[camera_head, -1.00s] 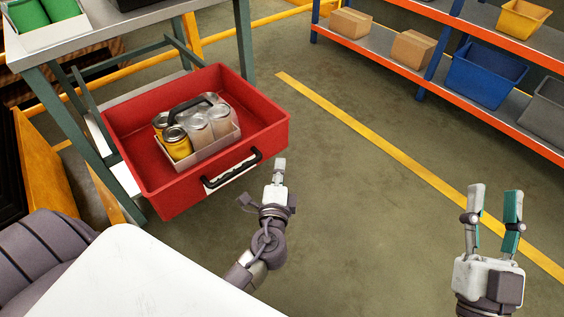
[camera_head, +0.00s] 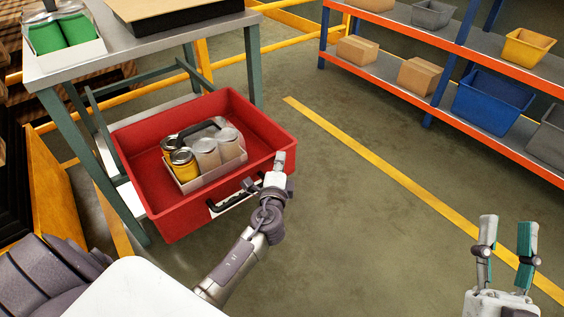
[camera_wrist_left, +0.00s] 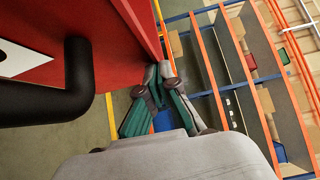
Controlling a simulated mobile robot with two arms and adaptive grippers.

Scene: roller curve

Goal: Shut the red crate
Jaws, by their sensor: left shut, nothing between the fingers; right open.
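The red crate (camera_head: 262,132) is an open-topped drawer pulled out from under the grey workbench (camera_head: 172,34). Its front wall faces me, with a black handle (camera_head: 234,194). Inside it stands a light carrier (camera_head: 203,178) with several cans, one row yellow and grey. My left gripper (camera_head: 279,160) is shut and empty at the right part of the crate's front, right of the handle. In the left wrist view, its fingertips (camera_wrist_left: 157,72) are close beside the red front (camera_wrist_left: 95,30); I cannot tell whether they touch. My right gripper (camera_head: 508,220) is open and empty, over the floor at right.
A white box of green cans (camera_head: 62,38) stands on the bench. Bench legs flank the crate. A shelf rack (camera_head: 440,80) with cardboard boxes and blue, yellow and grey bins is at the back right. The floor between is free, with a yellow line (camera_head: 380,165).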

